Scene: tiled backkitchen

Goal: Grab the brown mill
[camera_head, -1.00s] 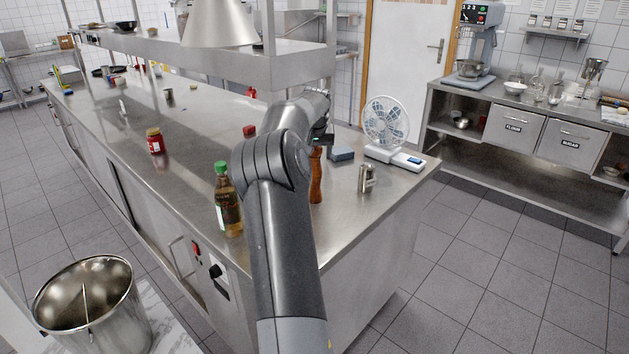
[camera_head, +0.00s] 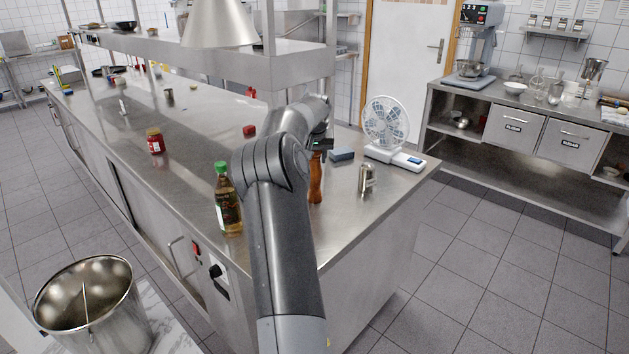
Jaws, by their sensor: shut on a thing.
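The brown mill (camera_head: 315,180) stands upright on the steel counter (camera_head: 285,245), just right of my arm's elbow. It is a slim, turned wooden body. My gripper (camera_head: 318,146) is at the top of the mill and is shut on it. The fingers are small in this view, and the mill's top is partly hidden by them. The mill's base appears to be at the counter surface; I cannot tell whether it touches.
A green-capped bottle (camera_head: 228,200) stands left of my arm. A steel shaker (camera_head: 366,180), a blue-grey block (camera_head: 342,154) and a white fan (camera_head: 386,125) are to the right. A red-lidded jar (camera_head: 155,141) is further left. A steel shelf (camera_head: 200,58) hangs above the counter.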

